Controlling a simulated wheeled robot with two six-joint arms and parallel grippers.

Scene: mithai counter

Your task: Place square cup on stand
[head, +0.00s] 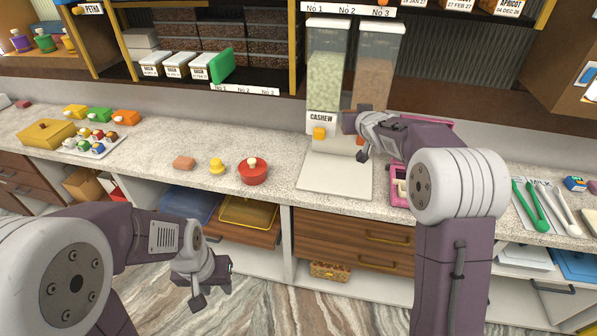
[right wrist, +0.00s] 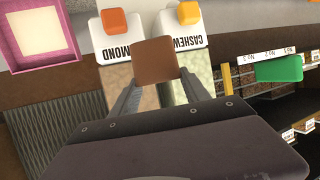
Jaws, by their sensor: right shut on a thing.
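A brown square-faced object (right wrist: 156,58), which looks like the square cup, is between my right fingers in the right wrist view. Its opening is not visible. My right gripper (right wrist: 158,88) is shut on it. In the head view the right gripper (head: 362,135) is in front of the dispensers, above the pale stand base (head: 334,182). The cup is hard to separate from the gripper there. The cashew dispenser (head: 324,80) and the almond dispenser (head: 374,78) rise behind. My left gripper (head: 215,284) has its fingers apart, empty, in front of the counter and below its top.
A pink-framed tray (head: 397,172) is right of the base, partly behind my right arm. A red lidded pot (head: 253,171), yellow knobbed item (head: 217,166) and pinkish block (head: 184,163) stand to the left. Green tongs (head: 530,207) lie at the right.

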